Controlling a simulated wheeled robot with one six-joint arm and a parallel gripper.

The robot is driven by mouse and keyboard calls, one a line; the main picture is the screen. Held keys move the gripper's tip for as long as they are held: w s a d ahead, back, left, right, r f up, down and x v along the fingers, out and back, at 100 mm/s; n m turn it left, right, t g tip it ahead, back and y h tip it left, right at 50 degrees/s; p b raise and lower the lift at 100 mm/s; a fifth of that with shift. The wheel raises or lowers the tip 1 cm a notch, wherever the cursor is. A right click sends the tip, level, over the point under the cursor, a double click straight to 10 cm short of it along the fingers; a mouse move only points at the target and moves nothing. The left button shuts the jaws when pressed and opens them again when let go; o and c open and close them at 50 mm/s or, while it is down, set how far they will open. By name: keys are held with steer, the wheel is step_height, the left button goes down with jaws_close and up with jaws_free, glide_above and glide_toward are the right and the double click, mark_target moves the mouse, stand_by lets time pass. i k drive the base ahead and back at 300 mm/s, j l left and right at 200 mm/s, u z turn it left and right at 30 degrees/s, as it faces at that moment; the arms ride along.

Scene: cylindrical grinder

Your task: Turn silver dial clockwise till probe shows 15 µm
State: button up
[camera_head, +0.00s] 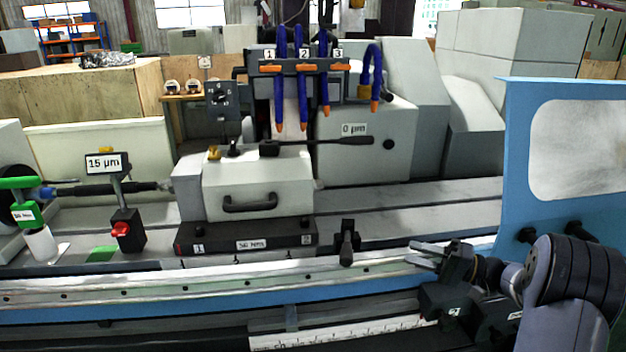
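A small display reading 15 µm (102,162) stands on a stem above a black block with a red knob (121,229), at the left of the machine. A second label reading 0 µm (354,129) is on the grey housing right of centre. I cannot tell from this view which of the two is the probe's readout. I cannot clearly make out a silver dial. My gripper (413,254) is at lower right, above the front rail. Its two silver fingers point left with a gap between them, and it looks empty.
A grey block with a black handle (250,207) sits mid-machine. Blue hoses (303,90) hang above it. A black lever (347,242) stands left of my gripper. Black blocks (485,318) lie below it, and a blue-framed guard (545,205) rises at right.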

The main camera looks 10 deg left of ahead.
mark_target(318, 186)
steer(key=i+j+u, duration=0.1)
steer(key=i, duration=0.4)
steer(key=i+j+u, duration=0.1)
steer(key=i, duration=0.4)
